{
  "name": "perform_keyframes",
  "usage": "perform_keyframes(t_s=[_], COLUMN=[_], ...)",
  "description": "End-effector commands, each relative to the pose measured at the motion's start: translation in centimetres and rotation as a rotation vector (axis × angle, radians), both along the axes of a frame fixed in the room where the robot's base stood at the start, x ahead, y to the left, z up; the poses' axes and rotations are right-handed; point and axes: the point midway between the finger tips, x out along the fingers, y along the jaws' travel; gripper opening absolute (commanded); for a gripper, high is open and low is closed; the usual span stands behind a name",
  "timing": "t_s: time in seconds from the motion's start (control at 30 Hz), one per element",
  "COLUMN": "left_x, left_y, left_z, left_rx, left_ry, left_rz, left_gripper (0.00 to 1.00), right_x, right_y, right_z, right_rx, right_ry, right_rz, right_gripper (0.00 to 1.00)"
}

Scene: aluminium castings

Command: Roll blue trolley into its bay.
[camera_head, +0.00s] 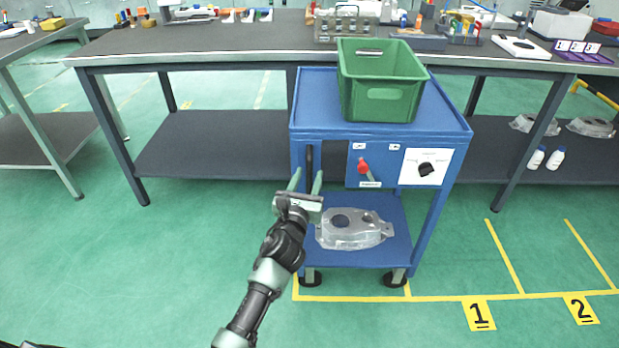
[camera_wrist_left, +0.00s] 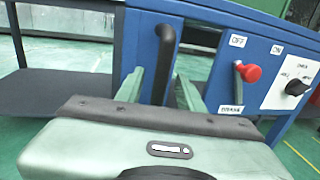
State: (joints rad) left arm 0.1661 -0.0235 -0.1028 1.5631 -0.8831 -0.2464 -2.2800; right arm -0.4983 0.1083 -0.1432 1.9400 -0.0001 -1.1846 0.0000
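The blue trolley (camera_head: 330,120) stands upright partly in front of the long workbench. Its front casters are just behind a yellow floor line (camera_head: 450,298), in a marked space left of the number 1 plate. A black vertical handle (camera_head: 309,158) is on its front left; it also shows in the left wrist view (camera_wrist_left: 167,50). A red-knobbed lever (camera_head: 363,168) sits beside it under OFF and ON labels. My left gripper (camera_head: 306,182) is open at the handle, its fingers apart on either side of the handle's lower part. Contact cannot be told. My right gripper is not in view.
A green crate (camera_head: 384,93) stands on the trolley top and a metal casting (camera_head: 352,232) lies on its lower shelf. Floor plates 1 (camera_head: 479,315) and 2 (camera_head: 580,309) mark empty spaces to the right. The workbench (camera_head: 200,45) runs behind. Open green floor lies left and in front.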

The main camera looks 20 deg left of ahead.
Motion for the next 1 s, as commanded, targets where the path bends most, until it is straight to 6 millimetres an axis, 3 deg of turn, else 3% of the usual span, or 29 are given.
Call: perform_keyframes(t_s=[0.37,0.5,0.53,1.0], left_x=[0.97,0.96,0.95,0.93], left_y=[0.06,0.06,0.06,0.05], left_z=[0.02,0.00,0.00,-0.05], left_rx=[-0.001,-0.002,-0.002,-0.002], left_ry=[0.000,0.000,0.000,0.001], left_rz=[-0.001,-0.001,-0.001,-0.001], left_gripper=[0.38,0.04,0.00,0.00], right_x=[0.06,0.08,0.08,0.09], right_y=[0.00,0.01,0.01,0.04], right_z=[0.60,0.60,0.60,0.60], right_rx=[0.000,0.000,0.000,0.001], right_ry=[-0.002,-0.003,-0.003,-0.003], right_rz=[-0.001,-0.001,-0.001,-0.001], right_gripper=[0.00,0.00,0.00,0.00])
